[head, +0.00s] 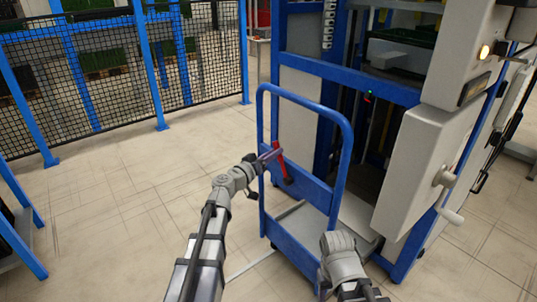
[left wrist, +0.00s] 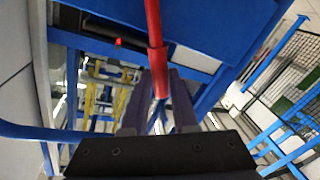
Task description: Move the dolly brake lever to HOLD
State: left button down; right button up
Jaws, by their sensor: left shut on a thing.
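The red brake lever (head: 281,163) is at the left upright of the blue dolly (head: 345,165), by its lower blue panel. Its lower end is dark. My left gripper (head: 268,156) is at the lever's upper part and is shut on it. In the left wrist view the red lever (left wrist: 153,40) runs down from the top edge, and its end lies between the two fingers of my left gripper (left wrist: 158,92). No HOLD mark can be read. My right arm shows at the bottom of the head view, but its gripper does not.
A blue-framed machine (head: 300,80) stands right behind the dolly. A grey box with a crank handle (head: 445,180) is at the right. A mesh fence (head: 95,65) runs along the back left. The tiled floor (head: 110,190) at the left is clear.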

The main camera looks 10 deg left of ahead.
pick_arm(q)
jog(key=shift+s+d+r+m+t+h+b, duration=0.2)
jog(key=shift+s+d+m, duration=0.45)
jog(key=shift+m, duration=0.3)
jog(key=shift+s+d+r+m+t+h+b, duration=0.1)
jog(key=shift+s+d+r+m+h+b, duration=0.1)
jog(key=shift+s+d+m, duration=0.5)
jog(key=shift+s+d+r+m+t+h+b, duration=0.1)
jog(key=shift+s+d+m+h+b, duration=0.2)
jog(key=shift+d+m, duration=0.75)
jog(key=shift+s+a+m, duration=0.1)
jog(key=shift+a+m, duration=0.1)
jog(key=shift+m, duration=0.1)
jog(key=c, duration=0.7)
grip_release()
jog(key=shift+b+v, duration=0.3)
jog(key=shift+v, duration=3.6)
jog(key=shift+r, duration=0.1)
